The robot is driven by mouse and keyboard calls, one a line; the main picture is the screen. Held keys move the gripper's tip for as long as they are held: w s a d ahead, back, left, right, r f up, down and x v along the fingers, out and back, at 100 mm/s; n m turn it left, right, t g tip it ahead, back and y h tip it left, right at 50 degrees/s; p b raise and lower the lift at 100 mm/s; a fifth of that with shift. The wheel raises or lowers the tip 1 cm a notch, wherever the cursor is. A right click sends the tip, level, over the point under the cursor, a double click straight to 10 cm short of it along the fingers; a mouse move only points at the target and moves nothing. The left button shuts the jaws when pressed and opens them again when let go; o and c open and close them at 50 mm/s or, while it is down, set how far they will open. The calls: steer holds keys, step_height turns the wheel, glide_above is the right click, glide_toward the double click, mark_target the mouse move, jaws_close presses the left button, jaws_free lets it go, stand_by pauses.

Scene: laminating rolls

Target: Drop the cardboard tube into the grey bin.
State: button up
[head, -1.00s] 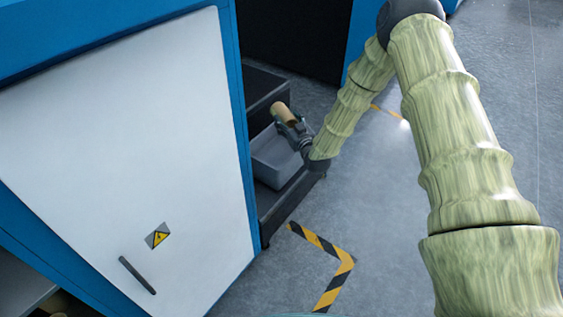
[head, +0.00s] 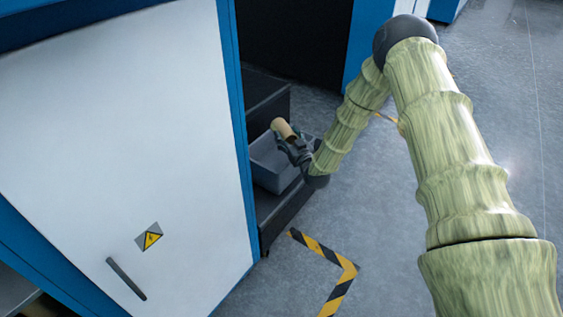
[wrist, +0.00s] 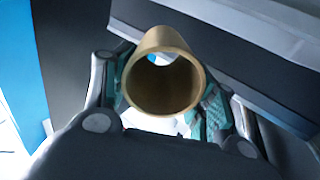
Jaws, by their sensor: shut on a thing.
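The brown cardboard tube (head: 283,128) is held in my gripper (head: 291,139), over the grey bin (head: 268,176). In the wrist view the tube (wrist: 164,84) points its open end at the camera, with the teal-padded fingers of my gripper (wrist: 165,98) closed on either side of it. The grey bin stands on a dark low shelf, and its right part is hidden behind my gripper and wrist. The exact height of the tube above the bin is hard to tell.
A white cabinet door (head: 120,150) with blue edging stands close on the left of the bin. A dark step (head: 266,101) rises behind the bin. Yellow-black floor tape (head: 325,258) marks the grey floor in front. The floor on the right is clear.

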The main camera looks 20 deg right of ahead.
steer(key=o, duration=1.1)
steer(key=s+d, duration=0.1)
steer(key=s, duration=1.1)
steer(key=shift+d, duration=0.3)
